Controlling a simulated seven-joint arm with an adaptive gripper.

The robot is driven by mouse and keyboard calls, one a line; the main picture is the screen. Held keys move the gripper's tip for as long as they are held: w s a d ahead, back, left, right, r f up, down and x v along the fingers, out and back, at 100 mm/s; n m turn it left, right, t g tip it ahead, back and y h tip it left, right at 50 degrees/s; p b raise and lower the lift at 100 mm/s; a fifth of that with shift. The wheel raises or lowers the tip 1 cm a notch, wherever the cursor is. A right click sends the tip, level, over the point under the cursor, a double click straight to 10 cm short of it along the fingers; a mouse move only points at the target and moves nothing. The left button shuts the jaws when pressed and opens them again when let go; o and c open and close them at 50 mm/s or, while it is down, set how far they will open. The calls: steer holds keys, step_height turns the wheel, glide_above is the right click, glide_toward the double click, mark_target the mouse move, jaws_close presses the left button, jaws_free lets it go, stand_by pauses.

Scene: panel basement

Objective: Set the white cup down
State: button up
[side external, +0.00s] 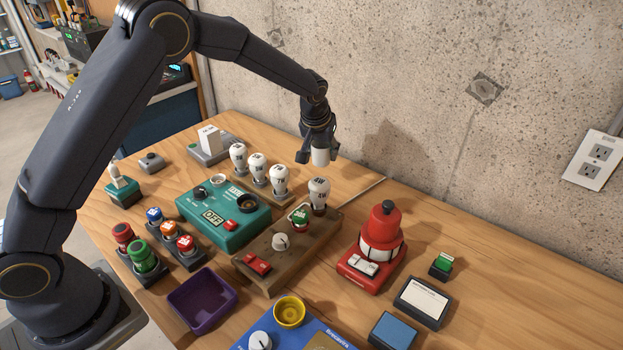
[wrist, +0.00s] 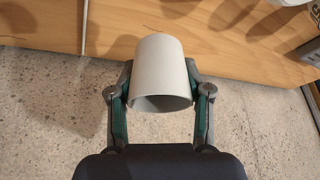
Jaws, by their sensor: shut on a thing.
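The white cup (wrist: 162,72) is held between the two fingers of my gripper (wrist: 160,100) in the wrist view, its open rim facing the palm side. My gripper is shut on the cup. The cup appears above the tabletop; the exact gap beneath it is hard to tell.
A row of white bulbs (side external: 258,165) stands just left and in front of the cup. A teal box (side external: 218,235), a wooden switch board (side external: 315,238), a red device (side external: 375,245) and a purple tray (side external: 203,297) lie nearer. The table's back right is mostly bare.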

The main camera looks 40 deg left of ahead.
steer(key=a+r+n+g+y, duration=0.1)
steer(key=a+n+g+y, duration=0.1)
steer(key=a+n, duration=0.75)
steer(key=f+m, duration=0.1)
steer(key=f, duration=0.2)
steer(key=a+f, duration=0.1)
steer(key=f, duration=0.2)
steer(key=a+f+m, duration=0.1)
steer(key=f, duration=0.3)
steer(key=shift+s+a+m, duration=0.1)
steer(key=shift+m, duration=0.25)
steer(key=o, duration=0.9)
steer(key=shift+o, duration=0.2)
